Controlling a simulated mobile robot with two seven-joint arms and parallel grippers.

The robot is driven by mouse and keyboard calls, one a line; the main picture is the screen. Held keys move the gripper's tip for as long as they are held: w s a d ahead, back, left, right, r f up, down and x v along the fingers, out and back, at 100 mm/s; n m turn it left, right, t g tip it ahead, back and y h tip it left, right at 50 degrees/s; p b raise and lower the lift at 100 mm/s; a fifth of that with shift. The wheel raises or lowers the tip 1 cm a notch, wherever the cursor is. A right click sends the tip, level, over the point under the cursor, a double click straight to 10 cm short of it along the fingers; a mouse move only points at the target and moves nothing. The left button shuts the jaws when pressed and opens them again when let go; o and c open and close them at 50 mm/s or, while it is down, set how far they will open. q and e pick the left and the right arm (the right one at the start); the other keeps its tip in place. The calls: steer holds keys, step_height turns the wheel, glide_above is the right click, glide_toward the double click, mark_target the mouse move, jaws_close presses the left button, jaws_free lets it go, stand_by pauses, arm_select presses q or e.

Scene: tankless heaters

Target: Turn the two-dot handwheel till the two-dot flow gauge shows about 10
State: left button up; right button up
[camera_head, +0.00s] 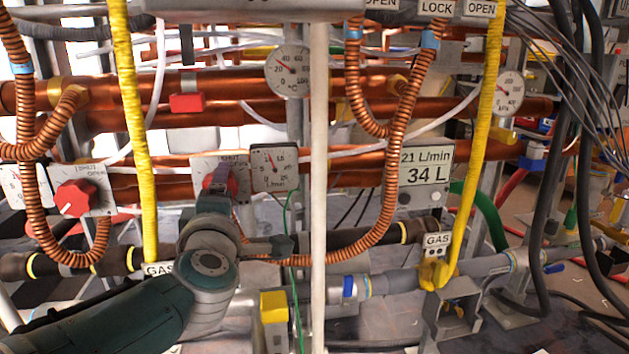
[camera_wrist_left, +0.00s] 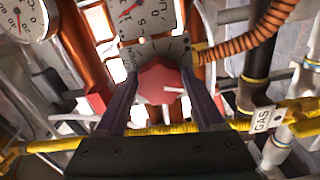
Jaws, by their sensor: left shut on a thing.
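My left gripper (camera_head: 219,186) reaches a red handwheel (camera_head: 232,184) on a white plate, left of centre in the head view, and hides most of it. In the left wrist view the fingers (camera_wrist_left: 162,88) are shut on the sides of this red handwheel (camera_wrist_left: 160,80), whose white pointer mark faces right. A square flow gauge (camera_head: 274,168) marked L/min stands just right of the wheel. Its needle points up and slightly left; I cannot read the value exactly. The gauge is partly seen in the left wrist view (camera_wrist_left: 140,16). My right gripper is out of view.
Another red handwheel (camera_head: 75,198) is at the left. A display (camera_head: 425,166) reads 21 L/min and 34 L. Round gauges (camera_head: 290,71) sit above. A pale vertical pipe (camera_head: 319,200), yellow pipes (camera_head: 130,110) and copper hoses (camera_head: 400,130) crowd the front.

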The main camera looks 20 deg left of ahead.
arm_select(q)
steer(key=shift+m, duration=0.3)
stand_by(0.4)
steer(key=o, duration=1.4)
steer(key=shift+c, duration=0.2)
steer(key=p+v, duration=0.4)
steer(key=v, duration=0.6)
